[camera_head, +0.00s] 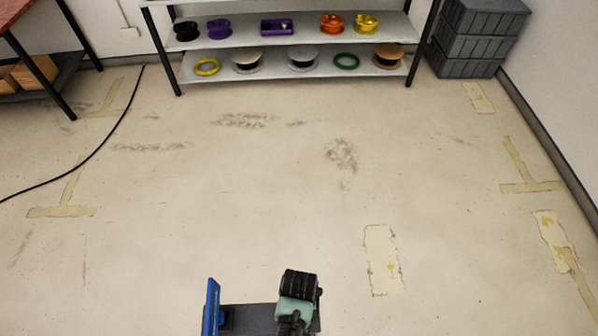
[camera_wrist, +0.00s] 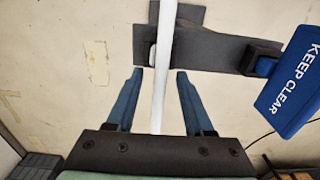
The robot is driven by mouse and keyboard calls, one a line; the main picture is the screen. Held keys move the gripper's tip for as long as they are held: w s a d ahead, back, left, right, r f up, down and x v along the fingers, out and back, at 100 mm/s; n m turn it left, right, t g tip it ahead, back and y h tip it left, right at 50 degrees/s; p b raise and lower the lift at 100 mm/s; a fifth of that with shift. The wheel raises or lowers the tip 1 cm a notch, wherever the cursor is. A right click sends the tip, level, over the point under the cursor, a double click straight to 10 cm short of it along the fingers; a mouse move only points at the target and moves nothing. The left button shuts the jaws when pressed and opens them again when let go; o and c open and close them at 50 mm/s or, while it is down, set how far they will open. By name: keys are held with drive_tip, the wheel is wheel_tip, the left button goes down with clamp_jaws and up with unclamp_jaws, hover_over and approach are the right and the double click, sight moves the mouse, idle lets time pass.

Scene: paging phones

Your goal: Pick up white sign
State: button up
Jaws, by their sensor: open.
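The white sign (camera_wrist: 163,35) shows in the wrist view as a narrow white upright strip, seen edge-on. It runs from the top of the picture down between the fingers toward the palm. My gripper (camera_wrist: 160,73) is open, with one blue finger on each side of the strip and a visible gap on both sides. The lower end of the sign is near a dark grey plate (camera_wrist: 207,50), where a small pale part sits beside it. In the head view the white sign is not visible, and my arm hides part of the plate (camera_head: 255,318).
A blue "KEEP CLEAR" sign (camera_wrist: 290,85) stands on the same plate, close right of my gripper. It shows edge-on in the head view (camera_head: 211,307). A shelf with spools (camera_head: 290,78) and grey crates (camera_head: 478,38) stand at the back. The floor between is clear.

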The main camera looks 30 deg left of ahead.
drive_tip(key=shift+f, duration=0.1)
idle(0.3)
clamp_jaws()
idle(1.3)
